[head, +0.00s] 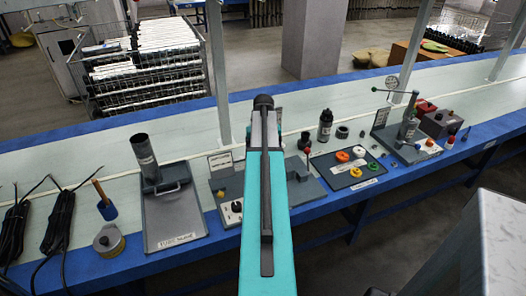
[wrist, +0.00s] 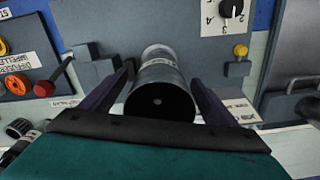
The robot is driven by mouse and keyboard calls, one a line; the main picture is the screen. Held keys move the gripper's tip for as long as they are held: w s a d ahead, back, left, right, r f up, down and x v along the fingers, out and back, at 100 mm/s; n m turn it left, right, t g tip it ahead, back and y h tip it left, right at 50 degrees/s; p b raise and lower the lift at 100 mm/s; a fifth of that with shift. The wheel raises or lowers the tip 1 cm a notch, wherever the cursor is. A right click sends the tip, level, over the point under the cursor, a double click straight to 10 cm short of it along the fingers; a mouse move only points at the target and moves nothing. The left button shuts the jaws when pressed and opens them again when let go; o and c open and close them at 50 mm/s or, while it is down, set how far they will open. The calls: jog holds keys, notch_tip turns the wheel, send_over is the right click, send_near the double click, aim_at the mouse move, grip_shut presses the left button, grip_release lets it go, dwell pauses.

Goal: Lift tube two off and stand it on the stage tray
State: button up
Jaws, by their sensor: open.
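In the wrist view a grey metal tube (wrist: 162,72) with a dark near end shows between the two dark fingers of my gripper (wrist: 163,76). The fingers are open, one on each side of the tube. I cannot tell whether either touches it. In the head view my own arm hides this tube and my gripper. A grey tray (head: 176,215) with a handle and a front label lies on the bench to the left. Another dark tube (head: 145,158) stands upright at its back. A grey handled edge, seemingly the same tray (wrist: 290,105), shows at the right in the wrist view.
A panel with a black knob (head: 236,207) stands between the tray and my arm. A dark mat (head: 333,172) with coloured rings and a red-knobbed lever (head: 307,152) are to the right. A black bottle (head: 325,125) stands behind. Black cables (head: 58,222) lie at far left.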

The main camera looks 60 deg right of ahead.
jog(key=shift+f, duration=1.85)
jog(key=c, duration=1.4)
jog(key=shift+r+p, duration=0.8)
jog(key=shift+r, duration=0.05)
jog(key=shift+r+p, duration=1.55)
jog(key=shift+r, duration=0.9)
jog(key=shift+r+p, duration=4.35)
jog(key=shift+r, duration=2.6)
